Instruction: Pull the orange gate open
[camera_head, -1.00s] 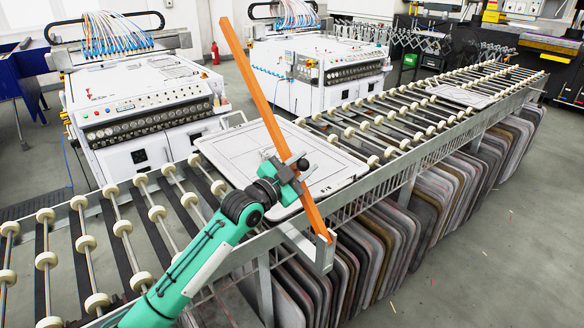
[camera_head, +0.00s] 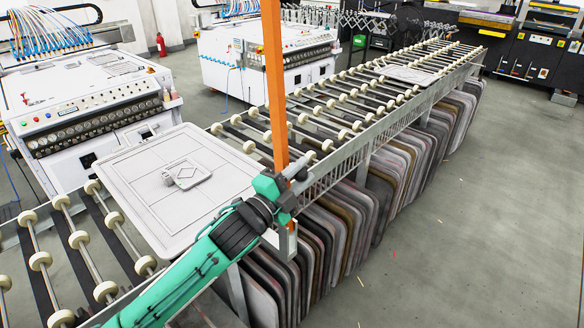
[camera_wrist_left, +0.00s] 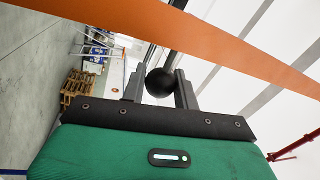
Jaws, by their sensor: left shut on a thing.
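The orange gate (camera_head: 275,85) is a long flat bar. In the head view it stands nearly upright in the picture, its top cut off by the frame and its lower end at a bracket (camera_head: 282,243) on the conveyor's near rail. My left gripper (camera_head: 284,189) is at the lower part of the gate. In the left wrist view the black ball knob (camera_wrist_left: 160,82) sits between my two fingers, which are shut on it; the gate (camera_wrist_left: 200,42) crosses just beyond. My right gripper is not in view.
The roller conveyor (camera_head: 390,92) runs from lower left to upper right. A white panel (camera_head: 150,212) with a small part (camera_head: 187,175) lies on it, left of the gate. White machines (camera_head: 85,105) stand behind.

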